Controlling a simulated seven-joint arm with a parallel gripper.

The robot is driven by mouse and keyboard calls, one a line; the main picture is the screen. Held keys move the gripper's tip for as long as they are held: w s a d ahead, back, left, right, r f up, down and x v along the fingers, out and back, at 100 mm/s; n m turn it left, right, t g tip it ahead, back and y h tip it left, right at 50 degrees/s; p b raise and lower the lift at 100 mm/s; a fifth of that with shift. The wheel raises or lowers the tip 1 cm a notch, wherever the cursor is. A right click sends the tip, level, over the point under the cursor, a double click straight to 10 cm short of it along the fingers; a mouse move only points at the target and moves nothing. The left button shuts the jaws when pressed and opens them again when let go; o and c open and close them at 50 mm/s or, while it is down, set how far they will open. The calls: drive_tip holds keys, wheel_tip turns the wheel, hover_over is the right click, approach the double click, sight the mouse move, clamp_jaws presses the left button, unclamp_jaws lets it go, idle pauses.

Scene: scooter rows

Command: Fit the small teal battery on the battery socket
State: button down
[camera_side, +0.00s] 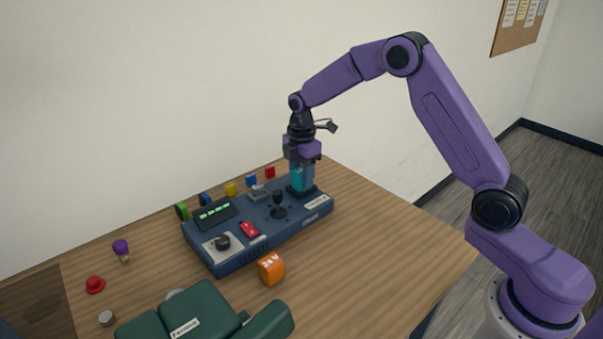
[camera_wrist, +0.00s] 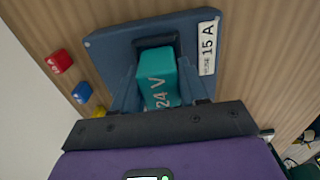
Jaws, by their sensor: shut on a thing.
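The small teal battery (camera_wrist: 157,78), marked "24 V", is between the fingers of my gripper (camera_wrist: 160,88). In the side view, my gripper (camera_side: 302,178) points down at the right end of the blue console, shut on the teal battery (camera_side: 298,175). The battery socket (camera_side: 301,191) is a dark base directly under the battery; it also shows as a dark block (camera_wrist: 155,45) at the battery's far end in the wrist view. The battery's lower end is at the socket, but I cannot tell whether it is fully seated. The fingers hide its sides.
The blue console (camera_side: 285,232) carries a joystick (camera_side: 278,205), a red part (camera_side: 249,229) and a dark knob (camera_side: 222,242). Several coloured blocks stand behind it. An orange cube (camera_side: 271,268) and a green case (camera_side: 200,315) are in front. The table's right side is clear.

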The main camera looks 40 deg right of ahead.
drive_tip(key=shift+f, duration=0.35)
drive_tip(key=shift+c, duration=0.6)
unclamp_jaws()
drive_tip(key=shift+r, duration=2.95)
